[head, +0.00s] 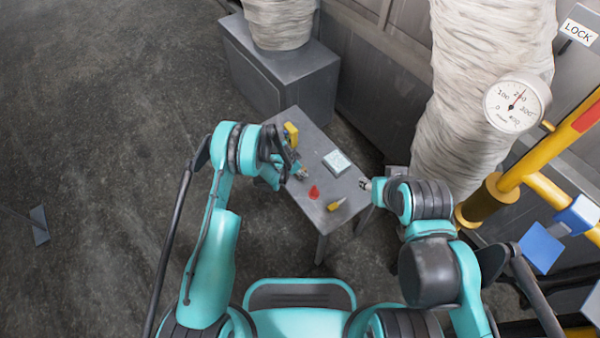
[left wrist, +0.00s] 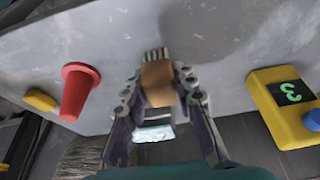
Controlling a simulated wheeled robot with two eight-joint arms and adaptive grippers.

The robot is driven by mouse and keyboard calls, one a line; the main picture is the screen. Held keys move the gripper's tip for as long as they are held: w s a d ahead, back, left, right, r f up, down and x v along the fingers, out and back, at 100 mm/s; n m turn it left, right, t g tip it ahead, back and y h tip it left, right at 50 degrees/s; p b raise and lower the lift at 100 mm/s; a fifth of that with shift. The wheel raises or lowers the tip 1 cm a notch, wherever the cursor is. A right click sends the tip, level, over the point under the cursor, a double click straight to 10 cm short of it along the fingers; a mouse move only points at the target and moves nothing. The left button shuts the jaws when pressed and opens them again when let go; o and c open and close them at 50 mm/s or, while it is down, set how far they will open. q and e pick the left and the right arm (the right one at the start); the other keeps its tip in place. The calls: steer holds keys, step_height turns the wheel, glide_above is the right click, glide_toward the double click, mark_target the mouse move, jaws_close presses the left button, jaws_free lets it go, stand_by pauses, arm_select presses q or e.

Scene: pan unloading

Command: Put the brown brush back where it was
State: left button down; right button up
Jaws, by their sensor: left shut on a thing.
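The brown brush (left wrist: 157,80) is between the fingers of my left gripper (left wrist: 158,92), with its bristle end pointing away toward the grey table. In the left wrist view the fingers close on it from both sides. In the head view my left gripper (head: 301,174) is at the left part of the small grey table (head: 300,122), and the brush is hard to make out there. Whether the brush touches the table top is not clear. My right gripper (head: 365,184) is at the table's right edge, and its jaws are too small to read.
A red cone (head: 314,192), a small yellow object (head: 336,205) and a pale square block (head: 337,162) stand on the table. A yellow device with a green digit (left wrist: 285,105) is right of the brush in the wrist view. Wrapped pipes (head: 460,100) stand behind.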

arm_select(q)
steer(key=c, duration=1.2)
jaws_free()
steer(key=shift+f, duration=0.1)
steer(key=s+a+r+n+t+y+p, duration=0.1)
steer(key=s+a+r+n, duration=0.2)
steer(key=r, duration=0.9)
steer(key=s+a+r+p, duration=0.2)
steer(key=s+a+r, duration=0.15)
steer(key=r, duration=0.95)
steer(key=s+a+r+n+t+y+p, duration=0.1)
steer(key=s+a+r+n, duration=0.2)
steer(key=r, duration=0.9)
steer(key=s+a+r+n, duration=0.1)
steer(key=s+a+r, duration=0.1)
steer(key=s, duration=0.4)
steer(key=s+a+r+n+t+y, duration=0.1)
steer(key=s+a+r+n, duration=0.1)
steer(key=s, duration=0.4)
steer(key=s+a+r+n+t, duration=0.1)
steer(key=s+a+r, duration=0.3)
steer(key=s, duration=0.2)
steer(key=shift+s+a+r+n+y, duration=0.1)
steer(key=shift+s+r+n+y, duration=0.15)
steer(key=shift+s+n+y, duration=0.15)
